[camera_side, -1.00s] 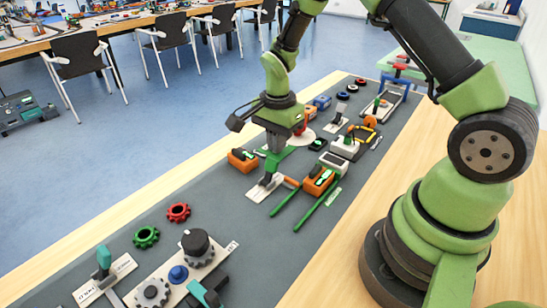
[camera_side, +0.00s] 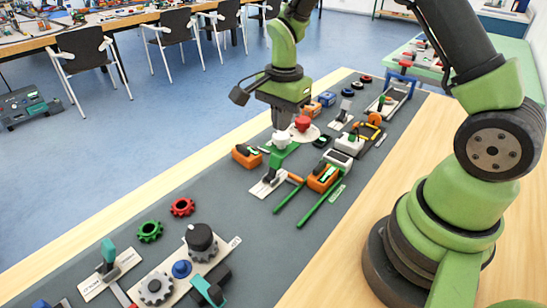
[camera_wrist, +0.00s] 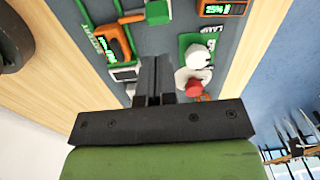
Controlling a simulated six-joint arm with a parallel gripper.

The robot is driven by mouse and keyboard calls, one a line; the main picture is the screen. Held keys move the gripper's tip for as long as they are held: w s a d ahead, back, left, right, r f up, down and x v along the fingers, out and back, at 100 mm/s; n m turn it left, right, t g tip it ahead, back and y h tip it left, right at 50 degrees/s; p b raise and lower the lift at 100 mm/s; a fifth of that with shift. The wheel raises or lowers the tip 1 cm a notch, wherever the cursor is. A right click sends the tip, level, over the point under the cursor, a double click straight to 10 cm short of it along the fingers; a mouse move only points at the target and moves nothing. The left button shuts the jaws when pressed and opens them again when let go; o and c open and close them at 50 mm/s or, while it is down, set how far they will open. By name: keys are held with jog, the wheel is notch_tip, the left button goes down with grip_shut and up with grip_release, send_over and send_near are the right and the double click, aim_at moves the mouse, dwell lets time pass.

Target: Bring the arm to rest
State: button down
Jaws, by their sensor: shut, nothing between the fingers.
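My gripper (camera_side: 283,124) hangs over the dark grey mat, pointing down, its fingers together and empty. It is just above and behind a white knob (camera_side: 281,138) on a green piece (camera_side: 283,154), and apart from it as far as I can tell. In the wrist view the shut fingers (camera_wrist: 155,64) point over the mat, with the white knob (camera_wrist: 198,56) and a red knob (camera_wrist: 194,86) to their right. The arm is bent, reaching out from its base on the wooden table.
Orange blocks (camera_side: 247,156), two green rods (camera_side: 320,207), and a white plate with a black knob (camera_side: 201,237) lie on the mat (camera_side: 140,270). A red gear (camera_side: 182,207) and a green gear (camera_side: 149,231) lie at the left. Bare wood (camera_side: 415,130) borders the mat.

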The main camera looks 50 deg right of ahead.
jog(key=s+a+r+n+t, duration=0.2)
jog(key=s+r+n, duration=0.15)
jog(key=r, duration=0.65)
jog(key=s+a+r+n+t+y, duration=0.1)
jog(key=s+a+r+n+t, duration=0.1)
jog(key=s+r+n, duration=0.2)
jog(key=s+a+r+n+t+y, duration=0.1)
jog(key=s+a+r+n+t, duration=0.2)
jog(key=s+n, duration=0.3)
jog(key=s+r, duration=0.1)
jog(key=s, duration=0.3)
jog(key=shift+s+a+r, duration=0.2)
jog(key=shift+s+r, duration=0.1)
